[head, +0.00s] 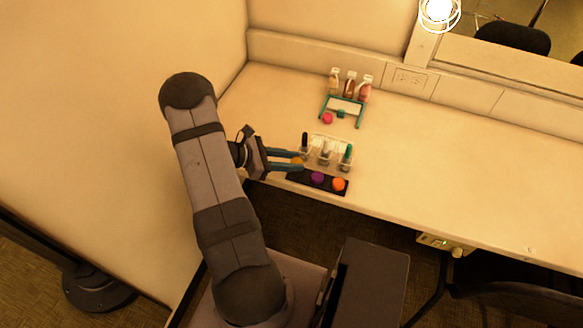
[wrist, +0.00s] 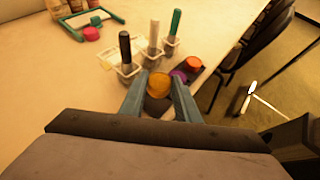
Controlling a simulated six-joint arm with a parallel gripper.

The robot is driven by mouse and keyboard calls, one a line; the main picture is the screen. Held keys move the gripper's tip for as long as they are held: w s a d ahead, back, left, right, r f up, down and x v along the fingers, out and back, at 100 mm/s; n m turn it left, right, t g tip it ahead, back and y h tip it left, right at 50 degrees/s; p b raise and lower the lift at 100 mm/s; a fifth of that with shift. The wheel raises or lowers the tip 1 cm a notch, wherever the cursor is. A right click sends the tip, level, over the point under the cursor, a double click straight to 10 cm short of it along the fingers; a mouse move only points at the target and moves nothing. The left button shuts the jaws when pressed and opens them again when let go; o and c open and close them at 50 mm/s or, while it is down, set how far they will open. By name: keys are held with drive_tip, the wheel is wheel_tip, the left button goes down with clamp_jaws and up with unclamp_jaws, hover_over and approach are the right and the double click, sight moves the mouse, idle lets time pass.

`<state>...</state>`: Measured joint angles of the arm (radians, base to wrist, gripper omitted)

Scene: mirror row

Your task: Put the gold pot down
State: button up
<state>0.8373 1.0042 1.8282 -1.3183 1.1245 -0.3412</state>
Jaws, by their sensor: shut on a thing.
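The gold pot (wrist: 158,83) is between the two blue fingers of my gripper (wrist: 160,87), which is shut on it. In the head view the gold pot (head: 297,160) shows only in part, at the tips of my gripper (head: 300,161). It is at the left end of a black strip (head: 329,187); dark surface shows beneath it in the wrist view. I cannot tell whether it touches the strip. A purple pot (head: 317,178) and an orange pot (head: 340,184) sit on the strip to its right.
A teal-sided rack (head: 343,102), a pink pot (head: 327,118) and bottles (head: 350,84) are farther back. The counter (head: 450,160) is clear to the right.

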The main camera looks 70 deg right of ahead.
drive_tip(key=shift+f+p, duration=0.45)
drive_tip(key=shift+f, duration=1.6)
drive_tip(key=o, duration=1)
drive_tip(key=shift+f, duration=0.1)
drive_tip(key=shift+o, duration=0.2)
drive_tip(key=b+v, duration=0.3)
drive_tip(key=v, duration=0.9)
drive_tip(key=shift+b, duration=0.4)
drive_tip(key=shift+a, duration=0.1)
drive_tip(key=w+a+r+m+t+y, duration=0.1)
drive_tip(key=a+r+m+t+y, duration=0.1)
drive_tip(key=a, duration=1)
drive_tip(key=w+a+r+m+t+y, duration=0.2)
drive_tip(key=a+m+t+y, duration=0.1)
drive_tip(key=a, duration=0.9)
drive_tip(key=w+a+r+m+t+y, duration=0.1)
drive_tip(key=a+r+m+t+y, duration=0.1)
drive_tip(key=a, duration=1)
drive_tip(key=r+t, duration=0.1)
drive_tip(key=t, duration=0.1)
drive_tip(key=shift+w+t, duration=0.4)
